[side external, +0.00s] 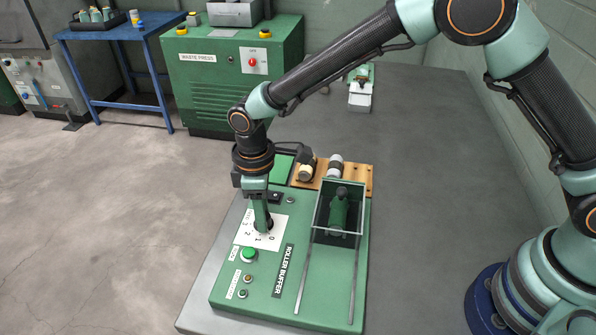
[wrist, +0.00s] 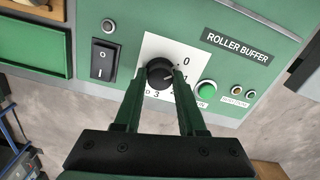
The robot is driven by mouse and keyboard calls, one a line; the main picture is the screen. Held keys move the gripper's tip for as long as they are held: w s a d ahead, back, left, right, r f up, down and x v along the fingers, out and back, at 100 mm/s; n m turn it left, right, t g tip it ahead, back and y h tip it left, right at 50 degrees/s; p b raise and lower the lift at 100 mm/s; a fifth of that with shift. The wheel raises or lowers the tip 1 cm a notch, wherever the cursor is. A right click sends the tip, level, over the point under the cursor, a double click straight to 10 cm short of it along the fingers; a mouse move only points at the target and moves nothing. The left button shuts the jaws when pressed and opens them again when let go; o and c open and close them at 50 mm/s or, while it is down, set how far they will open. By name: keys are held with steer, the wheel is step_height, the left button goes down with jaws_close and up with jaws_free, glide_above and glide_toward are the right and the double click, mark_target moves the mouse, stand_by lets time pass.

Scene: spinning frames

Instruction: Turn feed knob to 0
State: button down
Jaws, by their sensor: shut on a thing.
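The feed knob (wrist: 160,73) is a round black knob on a white dial plate (wrist: 149,47) in the wrist view. Digits 0 and 3 show clearly there; my fingers cover part of the scale. A pale pointer line on the knob faces right, toward the side of the 0 and 1; its exact setting is hard to read. My gripper (wrist: 160,76) is shut on the knob, one finger on each side. In the side view my gripper (side external: 263,222) points down onto the dial plate (side external: 247,228), and the knob is mostly hidden by the fingers.
The green roller buffer panel (side external: 226,286) carries a green button (side external: 249,255), small buttons, and a black rocker switch (wrist: 103,60) beside the dial. A clear guard (side external: 338,207) stands to the right over the machine. A wooden block with rollers (side external: 361,180) is behind.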

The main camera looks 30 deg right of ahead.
steer(key=shift+w+d, duration=0.1)
steer(key=shift+d, duration=0.05)
steer(key=shift+c, duration=2.4)
jaws_free()
step_height(320, 180, up, 12)
